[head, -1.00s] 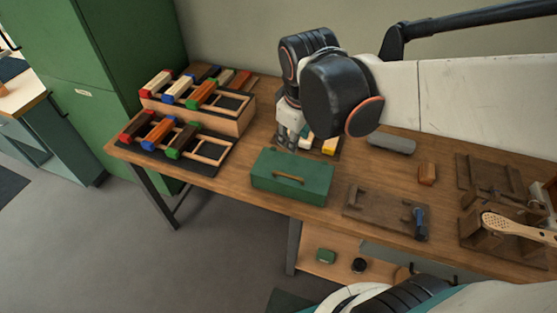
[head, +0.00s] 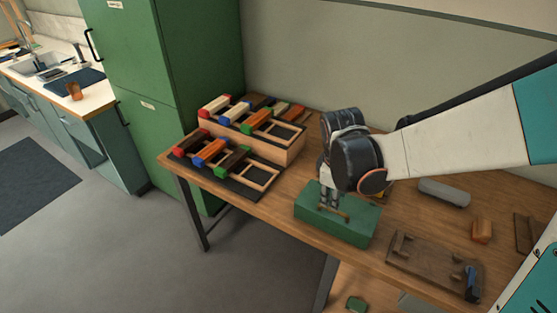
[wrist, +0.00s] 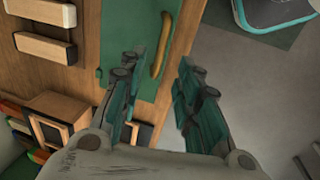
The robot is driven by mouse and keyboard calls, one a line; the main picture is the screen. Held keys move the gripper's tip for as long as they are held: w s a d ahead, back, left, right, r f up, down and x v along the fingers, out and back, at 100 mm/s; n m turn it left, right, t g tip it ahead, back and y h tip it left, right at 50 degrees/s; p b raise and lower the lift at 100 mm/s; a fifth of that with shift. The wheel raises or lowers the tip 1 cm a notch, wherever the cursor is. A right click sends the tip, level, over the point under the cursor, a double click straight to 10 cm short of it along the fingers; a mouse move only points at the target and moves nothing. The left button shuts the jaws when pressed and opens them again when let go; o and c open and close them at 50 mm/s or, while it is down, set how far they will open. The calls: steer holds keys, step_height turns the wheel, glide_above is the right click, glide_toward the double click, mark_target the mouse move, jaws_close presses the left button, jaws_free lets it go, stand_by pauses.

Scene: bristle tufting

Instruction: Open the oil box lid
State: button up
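The oil box is a green box (head: 350,232) with a wooden handle (head: 345,215) on its lid. It stands on the wooden workbench near the front edge, and its lid looks shut. In the wrist view the green lid (wrist: 118,32) and the curved handle (wrist: 163,45) show beyond my fingers. My gripper (head: 328,206) points down over the lid, close to the handle. In the wrist view my gripper (wrist: 158,66) is open and empty, with its fingers apart and the handle seen between them. I cannot tell whether a finger touches the handle or lid.
Racks of coloured blocks (head: 247,150) stand at the bench's left end. To the right lie a brown wooden fixture (head: 425,262), a grey cylinder (head: 443,191) and a small orange-brown block (head: 481,230). A green cabinet (head: 185,90) rises behind left.

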steer(key=f, duration=0.2)
steer(key=f+b, duration=0.1)
steer(key=w+f+b, duration=0.1)
steer(key=f, duration=0.1)
steer(key=shift+d+f, duration=0.35)
jaws_close()
